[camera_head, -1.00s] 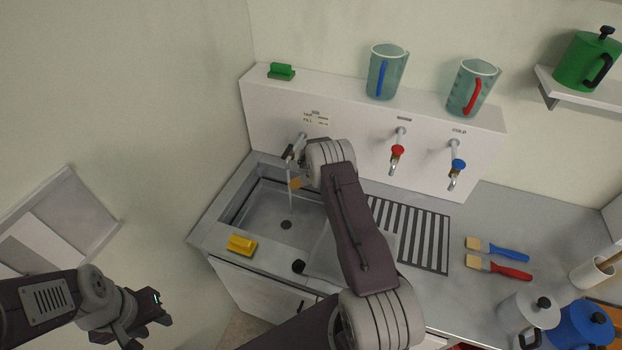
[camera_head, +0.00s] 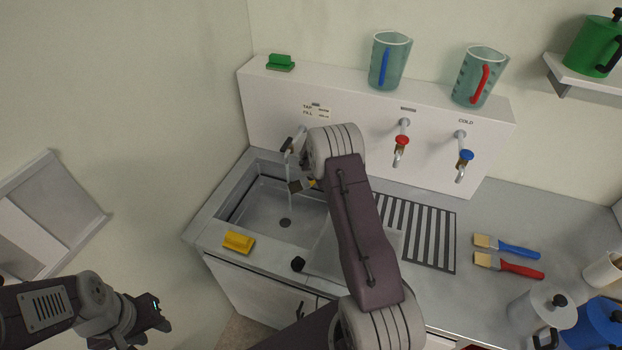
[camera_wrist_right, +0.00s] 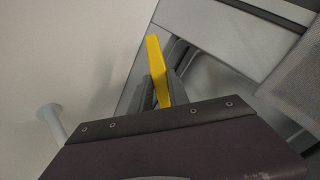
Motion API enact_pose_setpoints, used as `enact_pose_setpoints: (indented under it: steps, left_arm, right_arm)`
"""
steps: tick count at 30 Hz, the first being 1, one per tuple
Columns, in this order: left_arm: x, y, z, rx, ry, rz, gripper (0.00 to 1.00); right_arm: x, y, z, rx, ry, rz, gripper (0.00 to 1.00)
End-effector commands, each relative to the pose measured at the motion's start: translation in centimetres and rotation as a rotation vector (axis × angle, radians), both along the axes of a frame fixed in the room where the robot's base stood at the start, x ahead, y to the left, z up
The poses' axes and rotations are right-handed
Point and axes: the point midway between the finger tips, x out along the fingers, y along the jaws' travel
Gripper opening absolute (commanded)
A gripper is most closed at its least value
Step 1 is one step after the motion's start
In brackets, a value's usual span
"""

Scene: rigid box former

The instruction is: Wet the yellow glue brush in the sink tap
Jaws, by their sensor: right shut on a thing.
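The sink tap (camera_head: 295,142) is on the white back panel above the sink basin (camera_head: 262,205). A thin water stream (camera_head: 289,205) falls from it into the basin. The yellow glue brush shows its dark brush head (camera_head: 295,187) at the stream, under the tap, with a bit of yellow handle beside it. My right gripper is hidden behind my arm in the head view. In the right wrist view my right gripper (camera_wrist_right: 162,85) is shut on the yellow brush handle (camera_wrist_right: 157,65). My left gripper (camera_head: 155,318) is away at lower left, apart from the counter; its jaw opening is unclear.
Red (camera_head: 401,143) and blue (camera_head: 464,158) taps are to the right. Blue (camera_head: 508,247) and red (camera_head: 509,265) handled brushes lie on the counter. Jugs (camera_head: 389,62) stand on the ledge.

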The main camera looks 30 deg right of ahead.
Motion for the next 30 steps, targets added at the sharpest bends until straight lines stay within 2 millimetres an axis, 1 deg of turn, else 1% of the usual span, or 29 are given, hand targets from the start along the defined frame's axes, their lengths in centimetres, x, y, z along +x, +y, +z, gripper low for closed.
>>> enact_pose_setpoints:
  steps: [1, 12, 15, 20, 30]
  left_arm:
    - [0.0, 0.0, -1.1, 0.000, 0.000, 0.000, 0.36]
    - [0.0, 0.0, -4.7, 0.000, 0.000, 0.000, 0.36]
    - [0.0, 0.0, -5.4, 0.000, 0.000, 0.000, 0.36]
    - [0.0, 0.0, -5.6, 0.000, 0.000, 0.000, 0.36]
    - [0.0, 0.0, -5.5, 0.000, 0.000, 0.000, 0.36]
  right_arm:
    - [-0.3, 0.0, -0.4, -0.001, -0.001, -0.001, 0.00]
    - [-3.0, 0.5, -0.4, 0.000, -0.002, -0.002, 0.00]
    - [-3.7, 0.7, -0.4, -0.001, -0.001, -0.001, 0.00]
    - [-4.2, 0.8, -0.1, 0.000, 0.000, -0.001, 0.00]
    - [-4.2, 0.8, 0.0, 0.000, 0.000, -0.001, 0.00]
